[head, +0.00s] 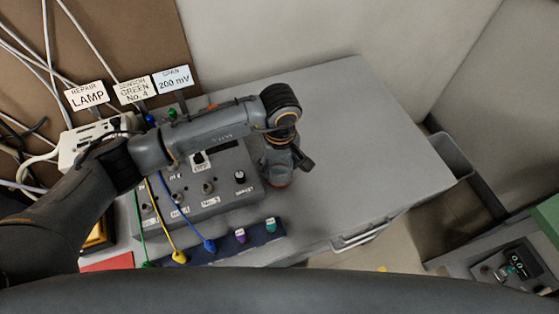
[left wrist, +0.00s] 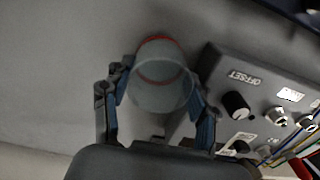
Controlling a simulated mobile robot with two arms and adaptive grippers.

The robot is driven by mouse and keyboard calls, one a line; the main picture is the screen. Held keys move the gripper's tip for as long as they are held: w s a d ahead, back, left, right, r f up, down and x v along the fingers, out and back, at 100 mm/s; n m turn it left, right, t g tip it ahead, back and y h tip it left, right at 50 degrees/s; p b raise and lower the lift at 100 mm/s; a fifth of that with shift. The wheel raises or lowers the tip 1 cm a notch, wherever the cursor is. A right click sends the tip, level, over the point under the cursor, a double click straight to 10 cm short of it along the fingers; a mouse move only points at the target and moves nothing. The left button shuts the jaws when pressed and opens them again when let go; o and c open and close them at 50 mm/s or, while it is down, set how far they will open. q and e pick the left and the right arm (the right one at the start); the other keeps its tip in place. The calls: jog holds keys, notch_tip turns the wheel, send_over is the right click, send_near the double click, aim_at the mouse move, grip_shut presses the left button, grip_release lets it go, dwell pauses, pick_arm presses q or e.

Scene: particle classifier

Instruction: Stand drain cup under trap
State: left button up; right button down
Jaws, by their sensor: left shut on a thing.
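A translucent cup with a red ring (left wrist: 160,92) sits between the two fingers of my left gripper (left wrist: 159,98) in the left wrist view. The gripper is shut on it. In the head view my left gripper (head: 282,165) points down over the grey table, just right of the control box. A red edge shows at its lower end; the rest of the cup is hidden by the gripper. I cannot tell whether the cup touches the table. I cannot make out the trap in either view. My right gripper is not in view.
The grey control box (head: 222,190) with knobs and sockets stands left of the gripper; it also shows in the left wrist view (left wrist: 265,95). Coloured cables (head: 170,225) hang at its front. The table (head: 350,130) is clear to the right. A grey bin (head: 450,155) stands beyond its right edge.

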pick_arm(q)
jog(key=shift+f+b, duration=0.35)
jog(key=shift+b, duration=0.05)
jog(key=o, duration=0.9)
jog(key=shift+r, duration=0.1)
jog(key=shift+c, duration=0.2)
jog(key=shift+r, duration=0.1)
